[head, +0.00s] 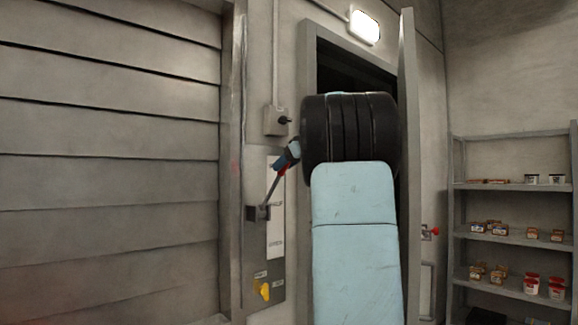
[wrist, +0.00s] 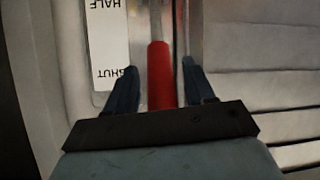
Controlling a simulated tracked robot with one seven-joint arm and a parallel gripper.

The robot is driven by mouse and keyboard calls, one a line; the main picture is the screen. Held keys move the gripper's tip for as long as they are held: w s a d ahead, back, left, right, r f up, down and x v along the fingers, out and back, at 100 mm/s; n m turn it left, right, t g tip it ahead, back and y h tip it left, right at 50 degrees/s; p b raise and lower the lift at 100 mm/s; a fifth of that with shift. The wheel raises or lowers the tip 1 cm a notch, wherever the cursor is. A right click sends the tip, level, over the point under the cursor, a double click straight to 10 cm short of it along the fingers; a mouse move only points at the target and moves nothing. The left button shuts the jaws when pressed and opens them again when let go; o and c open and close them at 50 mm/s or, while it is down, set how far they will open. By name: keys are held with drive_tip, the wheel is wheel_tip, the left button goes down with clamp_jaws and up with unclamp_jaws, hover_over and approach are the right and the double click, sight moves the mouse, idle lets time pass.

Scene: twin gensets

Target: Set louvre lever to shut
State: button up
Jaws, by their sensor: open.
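The louvre lever has a grey shaft (head: 270,190) and a red grip (wrist: 160,75). It rises from a pivot block (head: 258,213) on the wall plate and tilts up to the right. My gripper (head: 284,163) is at its upper end. In the wrist view, its two dark fingers (wrist: 160,88) stand apart on either side of the red grip, with gaps showing. The white label strip (wrist: 107,45) reads HALF and SHUT, upside down; the grip is beside the SHUT end. In the head view my arm hides part of the grip.
Large louvre slats (head: 110,160) fill the left. A grey switch box (head: 277,121) is just above my gripper, and a yellow knob (head: 265,291) sits below the lever. An open door (head: 409,150) is behind my arm. Shelves (head: 510,187) with small goods stand at right.

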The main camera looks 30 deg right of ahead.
drive_tip(key=v, duration=1.3)
drive_tip(key=shift+s, duration=0.3)
drive_tip(key=shift+r, duration=0.2)
drive_tip(key=a+r+m+t+h, duration=0.25)
drive_tip(key=a+r+t, duration=0.35)
drive_tip(key=a+t, duration=0.3)
drive_tip(key=s+a+f+g, duration=0.5)
drive_tip(key=s+a+f, duration=0.2)
drive_tip(key=f, duration=0.7)
drive_tip(key=s+a+f+m+g, duration=0.1)
drive_tip(key=s+a+f+g, duration=0.4)
drive_tip(key=f, duration=0.9)
drive_tip(key=s+a+f+g, duration=0.5)
drive_tip(key=s+a+f, duration=0.5)
drive_tip(key=s+f, duration=0.3)
wheel_tip(320, 180, down, 2)
drive_tip(key=shift+a+f, duration=0.1)
drive_tip(key=shift+a, duration=0.3)
